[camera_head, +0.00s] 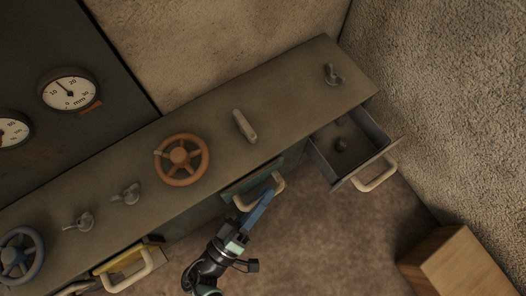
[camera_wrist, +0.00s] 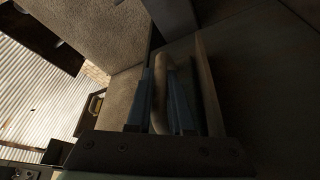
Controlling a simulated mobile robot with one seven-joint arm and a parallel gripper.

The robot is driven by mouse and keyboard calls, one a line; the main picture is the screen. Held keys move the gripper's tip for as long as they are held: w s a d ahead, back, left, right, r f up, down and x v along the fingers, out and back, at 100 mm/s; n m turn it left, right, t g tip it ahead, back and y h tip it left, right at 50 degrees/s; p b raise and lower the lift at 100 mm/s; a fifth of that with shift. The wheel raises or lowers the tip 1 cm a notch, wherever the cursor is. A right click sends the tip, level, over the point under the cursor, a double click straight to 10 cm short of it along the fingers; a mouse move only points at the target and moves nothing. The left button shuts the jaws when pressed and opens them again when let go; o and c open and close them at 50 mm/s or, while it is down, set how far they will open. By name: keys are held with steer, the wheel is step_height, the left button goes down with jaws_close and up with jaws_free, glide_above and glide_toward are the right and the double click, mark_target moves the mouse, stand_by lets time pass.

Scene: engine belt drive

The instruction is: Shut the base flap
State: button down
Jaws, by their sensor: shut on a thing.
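The base flap (camera_head: 248,183) is a greenish panel on the front of the long bench, below its top edge. It appears to stand slightly out from the front, but its exact angle is hard to tell. A cream bar handle (camera_head: 279,183) is on it. My gripper (camera_head: 262,199) reaches up to this handle from below, its blue fingers closed on it. In the wrist view, the pale handle (camera_wrist: 160,85) runs between the two blue fingers, with a dark panel edge (camera_wrist: 208,85) just to the right. The flap's hinge is hidden.
An open drawer (camera_head: 352,150) with a cream handle sticks out to the right of the flap. The bench top (camera_head: 290,85) carries an orange wheel (camera_head: 181,159), a lever and knobs. A wooden box (camera_head: 455,265) stands lower right.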

steer(key=shift+a+f, duration=0.1)
steer(key=shift+a, duration=0.1)
steer(key=c, duration=0.8)
jaws_free()
steer(key=shift+d, duration=0.1)
steer(key=v, duration=1.2)
steer(key=shift+s, duration=0.3)
steer(key=shift+a, duration=0.3)
